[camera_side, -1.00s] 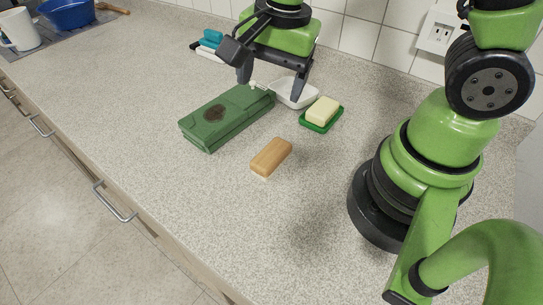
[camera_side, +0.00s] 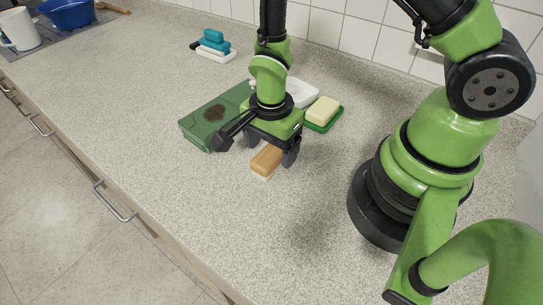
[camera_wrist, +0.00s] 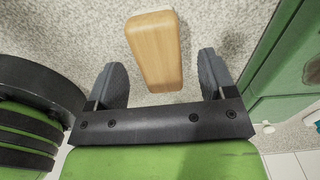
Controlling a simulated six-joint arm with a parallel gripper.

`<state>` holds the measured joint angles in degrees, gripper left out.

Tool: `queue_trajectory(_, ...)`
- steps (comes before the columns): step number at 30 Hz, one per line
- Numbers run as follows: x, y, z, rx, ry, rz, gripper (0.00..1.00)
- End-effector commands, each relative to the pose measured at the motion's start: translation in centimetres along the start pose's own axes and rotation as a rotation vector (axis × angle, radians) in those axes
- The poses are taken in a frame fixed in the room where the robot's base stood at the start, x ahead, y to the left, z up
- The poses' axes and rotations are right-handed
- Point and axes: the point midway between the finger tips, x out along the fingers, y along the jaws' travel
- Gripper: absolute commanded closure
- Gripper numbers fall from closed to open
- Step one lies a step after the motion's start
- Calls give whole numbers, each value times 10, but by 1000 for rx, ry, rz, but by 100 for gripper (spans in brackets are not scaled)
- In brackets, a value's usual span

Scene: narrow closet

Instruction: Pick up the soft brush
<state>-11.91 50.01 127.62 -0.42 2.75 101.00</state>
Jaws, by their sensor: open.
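The soft brush, a tan wooden block with a pale underside (camera_side: 265,161), lies on the speckled counter in front of the green case in the side view. In the wrist view its wooden back (camera_wrist: 155,50) shows ahead of and between the two fingers. My gripper (camera_side: 270,150) is open and empty above the brush, and hides part of it in the side view. In the wrist view my gripper (camera_wrist: 163,80) has a finger on each side of the near end of the brush, with gaps visible at both sides. The exact height above it is hard to tell.
A green case (camera_side: 207,118) lies just behind and left. A yellow block on a green dish (camera_side: 323,112) and a white dish (camera_side: 302,92) are behind. A blue-and-white brush (camera_side: 215,45) lies farther back. The counter in front is clear.

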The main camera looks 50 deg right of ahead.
Motion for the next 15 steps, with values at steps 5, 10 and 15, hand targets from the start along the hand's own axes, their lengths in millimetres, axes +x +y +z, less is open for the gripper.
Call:
queue_trajectory(5, 22, 1, -1, -1, 1, 2, 23)
queue_trajectory(10, 26, 0, -1, -1, 0, -1, 23)
queue_trajectory(15, 26, 0, -1, -1, 0, -1, 30)
